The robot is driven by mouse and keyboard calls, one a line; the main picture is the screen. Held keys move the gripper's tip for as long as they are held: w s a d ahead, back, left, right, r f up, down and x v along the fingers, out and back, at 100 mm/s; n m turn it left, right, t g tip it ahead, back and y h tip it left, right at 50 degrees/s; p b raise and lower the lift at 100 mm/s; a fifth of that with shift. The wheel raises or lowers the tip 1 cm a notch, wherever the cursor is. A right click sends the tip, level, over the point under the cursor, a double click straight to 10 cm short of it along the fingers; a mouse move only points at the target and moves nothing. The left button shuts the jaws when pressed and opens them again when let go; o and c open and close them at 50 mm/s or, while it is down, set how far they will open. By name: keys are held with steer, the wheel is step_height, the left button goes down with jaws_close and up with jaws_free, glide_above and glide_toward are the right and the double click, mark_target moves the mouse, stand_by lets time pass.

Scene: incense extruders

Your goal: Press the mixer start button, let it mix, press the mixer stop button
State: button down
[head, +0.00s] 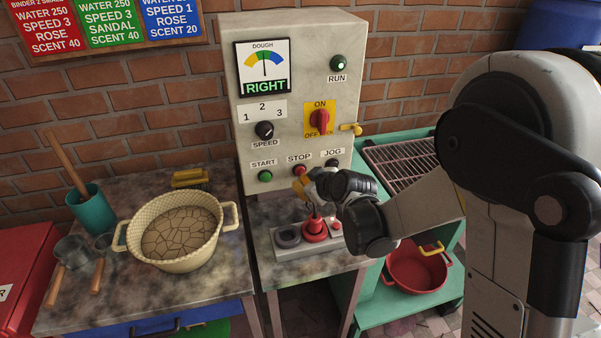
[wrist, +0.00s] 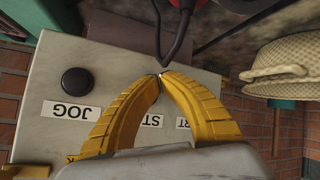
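The control panel (head: 290,115) stands upright against the brick wall. The green START button (head: 265,176) is at its lower left and is uncovered. The red STOP button (head: 300,170) is right of it, with my gripper (head: 301,188) at or just below it. In the wrist view, the yellow fingers of my gripper (wrist: 161,76) meet at their tips, with nothing visible between them. They partly cover the STOP and START labels and hide those buttons, so contact cannot be told. The black JOG button (wrist: 77,80) is clear. The RUN lamp (head: 338,62) looks green with a bright centre.
The dough gauge (head: 263,66) reads RIGHT. A red ON/OFF switch (head: 319,121) and speed knob (head: 264,130) sit above the buttons. A cream basin (head: 179,258) with cracked dough stands left. A red basin (head: 416,281) is on the green shelf at right.

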steer(key=shift+w, duration=0.1)
stand_by(0.6)
steer(key=shift+w+a, duration=0.15)
steer(key=shift+w, duration=0.15)
steer(key=shift+w+a, duration=0.15)
steer(key=shift+w, duration=0.35)
stand_by(0.7)
steer(key=shift+s, duration=0.1)
steer(key=shift+s+d+b, duration=0.3)
steer(key=shift+s, duration=0.5)
steer(key=s, duration=0.2)
steer(key=s+d, duration=0.1)
steer(key=s, duration=0.1)
steer(key=shift+s+d+b, duration=0.15)
steer(key=shift+s+b, duration=0.15)
steer(key=shift+s, duration=0.1)
